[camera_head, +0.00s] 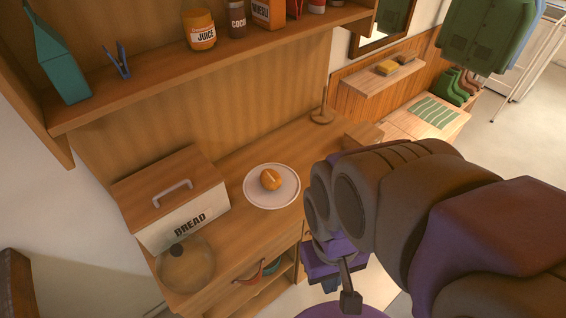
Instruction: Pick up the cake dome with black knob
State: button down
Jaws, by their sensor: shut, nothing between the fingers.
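The cake dome (187,268) is clear and see-through, with a black knob (177,250) on top. It stands at the front left corner of the wooden counter, just in front of the bread box. My gripper (349,300) hangs at the lower middle of the view, to the right of the counter's front. It is shut and empty, well apart from the dome. My arm covers much of the right side of the view.
A white bread box (187,217) with a wooden lid stands behind the dome. A plate (287,193) with a round bun (270,179) sits right of it. A shelf (150,97) with jars and boxes overhangs the counter. An open compartment (262,284) lies below.

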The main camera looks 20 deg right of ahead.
aim_at(189, 274)
jog(key=l+u, duration=0.35)
jog(key=u, duration=0.15)
jog(key=i+l+u, duration=0.1)
jog(key=l+u, duration=0.65)
jog(key=u, duration=0.2)
jog(key=k, duration=0.05)
